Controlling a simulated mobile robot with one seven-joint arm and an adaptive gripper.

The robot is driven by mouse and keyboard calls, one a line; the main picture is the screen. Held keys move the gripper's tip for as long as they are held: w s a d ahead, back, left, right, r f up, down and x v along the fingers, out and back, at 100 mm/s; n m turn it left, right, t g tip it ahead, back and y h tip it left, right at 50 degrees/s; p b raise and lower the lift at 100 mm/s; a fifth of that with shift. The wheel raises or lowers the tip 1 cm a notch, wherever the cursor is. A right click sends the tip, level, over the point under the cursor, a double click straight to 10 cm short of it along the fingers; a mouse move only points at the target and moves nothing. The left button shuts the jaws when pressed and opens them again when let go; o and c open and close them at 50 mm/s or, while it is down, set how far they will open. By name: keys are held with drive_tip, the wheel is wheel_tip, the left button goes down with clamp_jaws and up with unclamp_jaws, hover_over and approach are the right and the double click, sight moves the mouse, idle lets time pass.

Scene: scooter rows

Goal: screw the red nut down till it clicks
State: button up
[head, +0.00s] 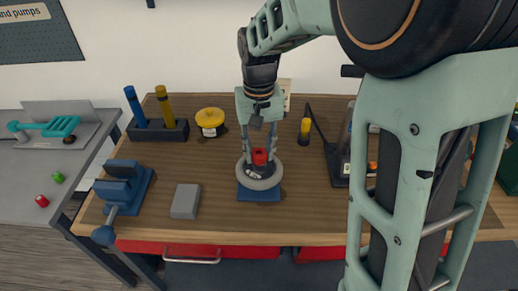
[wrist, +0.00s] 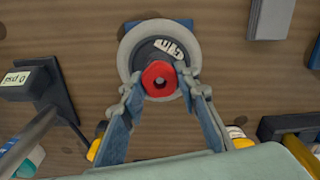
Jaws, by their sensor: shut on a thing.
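The red nut (wrist: 159,79) sits at the centre of a wheel with a pale grey tyre (wrist: 139,39) and a dark hub. In the head view the red nut (head: 259,156) shows between my gripper's fingers, and the wheel (head: 259,182) lies flat on a blue base (head: 258,195) on the bench. My gripper (head: 259,160) points down from above with its two fingers on either side of the nut. In the wrist view my gripper (wrist: 160,88) is shut on the red nut. Part of the hub is hidden behind the fingers.
On the wooden bench stand a blue vise (head: 124,187), a grey block (head: 185,201), a yellow round tin (head: 210,119), a holder with blue and yellow handles (head: 158,131) and a yellow-topped item (head: 305,129). A side table (head: 30,175) is at left.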

sight(259, 155)
drive_tip(key=m, duration=0.6)
drive_tip(key=shift+p, duration=0.35)
drive_tip(key=o, duration=1.2)
drive_tip(key=shift+r, duration=0.1)
wheel_tip(259, 155, up, 12)
